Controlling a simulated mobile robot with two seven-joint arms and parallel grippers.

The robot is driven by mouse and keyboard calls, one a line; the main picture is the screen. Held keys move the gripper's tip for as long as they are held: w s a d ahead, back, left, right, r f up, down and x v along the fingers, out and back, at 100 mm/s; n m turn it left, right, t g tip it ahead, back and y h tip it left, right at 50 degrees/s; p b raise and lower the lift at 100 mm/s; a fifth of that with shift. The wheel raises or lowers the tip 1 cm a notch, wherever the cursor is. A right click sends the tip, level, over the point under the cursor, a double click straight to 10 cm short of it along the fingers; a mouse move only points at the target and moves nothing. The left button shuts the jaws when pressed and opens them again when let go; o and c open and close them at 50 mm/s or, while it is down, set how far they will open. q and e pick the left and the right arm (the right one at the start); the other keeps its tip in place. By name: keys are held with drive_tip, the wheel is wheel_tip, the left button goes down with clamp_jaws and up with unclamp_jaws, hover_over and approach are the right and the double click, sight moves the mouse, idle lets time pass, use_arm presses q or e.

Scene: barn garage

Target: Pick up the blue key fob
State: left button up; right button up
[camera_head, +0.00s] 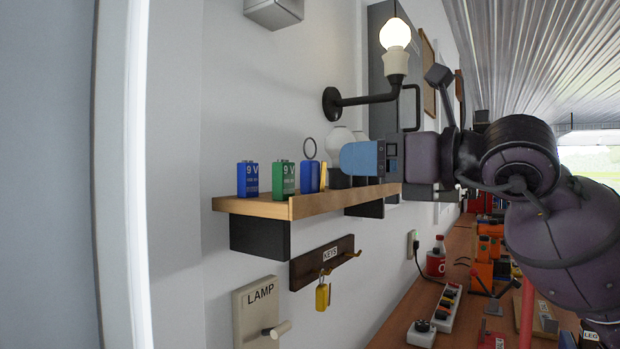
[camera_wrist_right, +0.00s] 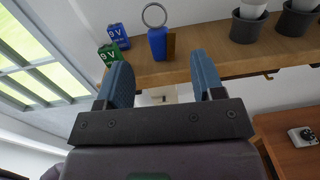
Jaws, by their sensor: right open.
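The blue key fob (camera_head: 311,176) stands upright on the wooden shelf (camera_head: 262,208), with its metal ring on top. In the right wrist view the fob (camera_wrist_right: 158,44) is ahead of my fingers, roughly centred between them. A small yellow-brown piece (camera_head: 323,176) is right beside it. My right gripper (camera_head: 345,159) has blue fingers and is over the shelf, to the right of the fob. In the right wrist view the gripper (camera_wrist_right: 158,62) is open, with nothing between its fingers. My left gripper is not in view.
A blue 9 V battery (camera_head: 248,180) and a green one (camera_head: 284,178) stand left of the fob. Dark pots (camera_wrist_right: 247,24) with white bulbs stand on the shelf's other side. A wall lamp (camera_head: 395,60) is above. A key rack (camera_head: 325,262) with a yellow fob (camera_head: 322,297) hangs below.

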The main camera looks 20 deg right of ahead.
sight(316, 163)
drive_tip(key=shift+f+x, duration=0.1)
drive_tip(key=shift+x, duration=1.9)
drive_tip(key=shift+f+x, duration=0.15)
drive_tip(key=shift+x, duration=1.9)
drive_tip(key=shift+s+a, duration=0.1)
drive_tip(key=c, duration=1)
wheel_tip(316, 163, up, 10)
drive_tip(key=p, duration=0.1)
